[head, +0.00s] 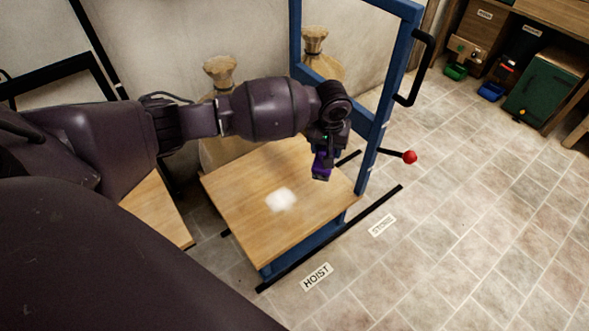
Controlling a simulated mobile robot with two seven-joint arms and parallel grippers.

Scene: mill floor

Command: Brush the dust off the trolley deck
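The trolley deck (240,215) is a flat wooden board on a blue frame. A small white patch of dust (281,199) lies near its middle. My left gripper (321,174) hangs over the right part of the deck, to the right of the dust and above it. Its purple fingertips point down. I cannot tell from this angle whether they are apart or closed, and I make out no brush in them. My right gripper is out of view.
A blue upright frame (375,112) with a black handle (414,70) rises at the deck's right edge. A red-knobbed lever (410,157) sticks out there. Tied sacks (220,75) stand behind. Floor labels read HOIST (317,276) and STONE (383,225). Tiled floor at right is clear.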

